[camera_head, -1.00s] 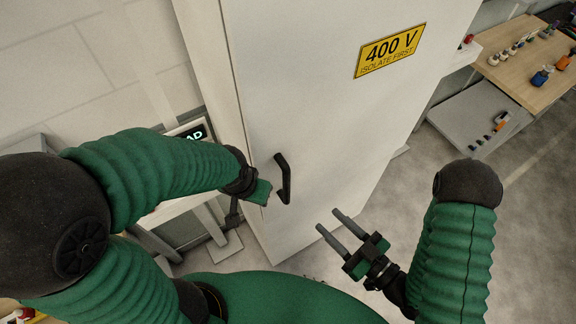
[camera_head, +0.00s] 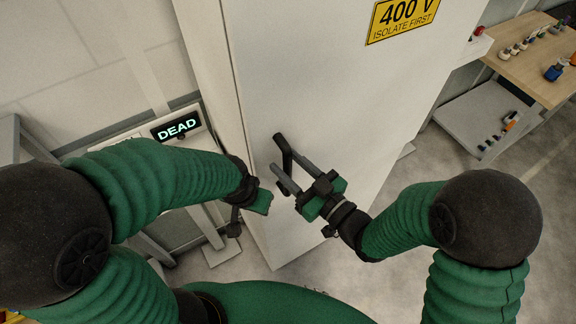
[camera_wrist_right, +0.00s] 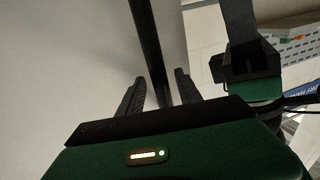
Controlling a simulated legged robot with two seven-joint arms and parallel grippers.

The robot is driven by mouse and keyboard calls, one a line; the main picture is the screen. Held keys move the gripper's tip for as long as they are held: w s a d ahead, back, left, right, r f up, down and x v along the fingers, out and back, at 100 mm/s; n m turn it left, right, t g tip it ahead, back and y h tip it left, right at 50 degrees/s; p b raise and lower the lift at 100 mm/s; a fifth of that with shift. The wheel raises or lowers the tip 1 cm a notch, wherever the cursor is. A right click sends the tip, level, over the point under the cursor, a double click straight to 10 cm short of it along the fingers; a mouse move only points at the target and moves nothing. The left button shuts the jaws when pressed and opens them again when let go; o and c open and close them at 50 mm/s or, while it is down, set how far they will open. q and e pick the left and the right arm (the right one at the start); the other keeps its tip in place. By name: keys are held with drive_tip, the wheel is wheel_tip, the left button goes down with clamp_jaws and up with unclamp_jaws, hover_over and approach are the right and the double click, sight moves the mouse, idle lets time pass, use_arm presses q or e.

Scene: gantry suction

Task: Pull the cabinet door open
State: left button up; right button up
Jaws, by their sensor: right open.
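The white cabinet door (camera_head: 340,100) fills the middle of the head view, with a black bar handle (camera_head: 281,145) low near its left edge. My right gripper (camera_head: 289,163) is open at the handle. In the right wrist view, the dark handle bar (camera_wrist_right: 148,40) runs down between the two fingers of the right gripper (camera_wrist_right: 157,82). Contact with the bar cannot be told. The door looks shut.
A display reading DEAD (camera_head: 176,127) stands left of the cabinet. A yellow 400 V sign (camera_head: 403,17) is on the door's upper part. A wooden workbench (camera_head: 530,60) with small items is at the right. Floor between cabinet and bench is clear.

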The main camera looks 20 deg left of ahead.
drive_tip(key=shift+w+a, duration=0.2)
drive_tip(key=shift+a, duration=0.1)
drive_tip(key=shift+s, duration=0.1)
clamp_jaws()
drive_tip(key=shift+f, duration=0.1)
idle(1.0)
